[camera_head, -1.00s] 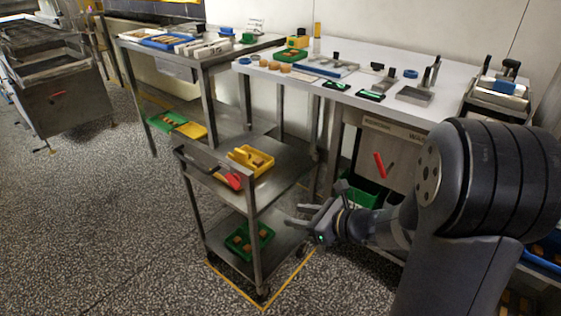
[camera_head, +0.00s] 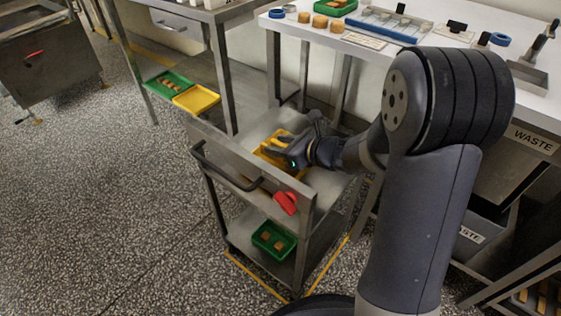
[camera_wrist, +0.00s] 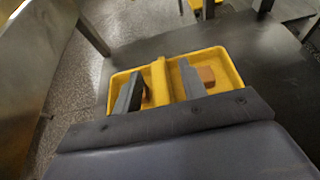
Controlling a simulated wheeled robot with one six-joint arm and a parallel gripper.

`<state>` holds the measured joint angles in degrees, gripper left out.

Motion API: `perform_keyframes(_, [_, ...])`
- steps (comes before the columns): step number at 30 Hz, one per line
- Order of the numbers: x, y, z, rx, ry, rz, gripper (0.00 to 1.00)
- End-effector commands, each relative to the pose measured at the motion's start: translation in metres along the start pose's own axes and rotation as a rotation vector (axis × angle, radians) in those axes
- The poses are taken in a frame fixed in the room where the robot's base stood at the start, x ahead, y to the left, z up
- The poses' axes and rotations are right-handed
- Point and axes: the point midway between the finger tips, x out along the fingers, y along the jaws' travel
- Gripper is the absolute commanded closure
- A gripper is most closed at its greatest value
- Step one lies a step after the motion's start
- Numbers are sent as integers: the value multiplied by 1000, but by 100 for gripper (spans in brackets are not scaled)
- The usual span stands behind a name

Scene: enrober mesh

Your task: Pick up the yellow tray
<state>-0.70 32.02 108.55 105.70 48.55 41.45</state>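A yellow tray (camera_head: 264,156) lies on the top shelf of the steel cart, partly hidden by my gripper. In the wrist view the yellow tray (camera_wrist: 226,64) has a raised yellow divider across its middle and brown pieces in its compartments. My gripper (camera_head: 281,145) is over the tray. In the wrist view my gripper (camera_wrist: 158,88) is open, with one dark finger on each side of the divider and visible gaps. I cannot tell how deep the fingers reach. A second, flat yellow tray (camera_head: 196,99) lies on the lower shelf of the table behind.
The cart (camera_head: 235,167) has a front handle bar and a red object (camera_head: 286,202) on its near side. A green tray (camera_head: 273,240) is on its lower shelf. Another green tray (camera_head: 167,84) lies by the flat yellow tray. The white worktable (camera_head: 300,36) stands behind.

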Motion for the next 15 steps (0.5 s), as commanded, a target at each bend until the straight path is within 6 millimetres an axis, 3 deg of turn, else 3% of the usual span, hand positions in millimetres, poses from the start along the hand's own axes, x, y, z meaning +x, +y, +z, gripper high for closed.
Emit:
perform_keyframes(5, [0, 0, 0, 0, 0, 0, 60])
perform_keyframes(15, [-1, 0, 0, 0, 0, 0, 88])
